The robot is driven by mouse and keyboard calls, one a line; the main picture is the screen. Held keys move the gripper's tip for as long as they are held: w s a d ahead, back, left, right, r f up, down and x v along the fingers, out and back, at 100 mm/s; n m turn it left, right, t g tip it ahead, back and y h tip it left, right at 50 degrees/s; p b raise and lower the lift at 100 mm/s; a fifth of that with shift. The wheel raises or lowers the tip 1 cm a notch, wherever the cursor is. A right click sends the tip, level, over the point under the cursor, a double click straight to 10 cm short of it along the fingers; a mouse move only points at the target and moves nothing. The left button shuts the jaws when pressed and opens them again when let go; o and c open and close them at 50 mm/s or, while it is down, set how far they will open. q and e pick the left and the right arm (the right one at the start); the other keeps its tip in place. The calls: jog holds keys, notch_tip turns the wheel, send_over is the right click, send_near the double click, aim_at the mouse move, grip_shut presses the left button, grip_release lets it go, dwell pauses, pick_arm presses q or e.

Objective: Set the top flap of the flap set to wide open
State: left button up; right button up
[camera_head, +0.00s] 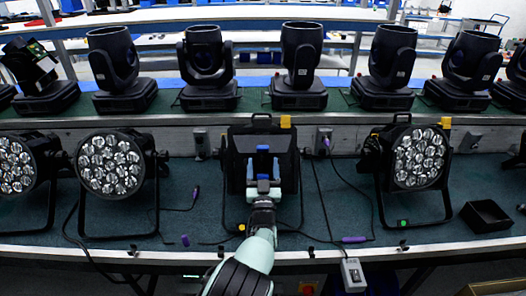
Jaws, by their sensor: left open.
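The flap set (236,150) is the black square-framed unit at the middle of the bench, with a yellow tab at its upper right. My left gripper (263,166) is in front of its face, its arm coming up from the bottom centre. Its blue fingers are open, with nothing seen between them. The gripper hides the middle of the unit. I cannot make out the top flap's angle, or whether the fingers touch it. My right gripper is not in view.
Round multi-lens par cans stand left (110,162) and right (418,158) of the flap set. Several moving-head lights (302,65) line the raised shelf behind. A black open box (486,215) sits at right. Cables with purple plugs (354,239) lie on the bench.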

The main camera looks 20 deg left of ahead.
aim_at(263, 149)
pick_arm(q)
jog(key=shift+p+x, duration=0.5)
jog(key=shift+x, duration=1.85)
jog(key=shift+f, duration=0.1)
jog(key=c, duration=1.1)
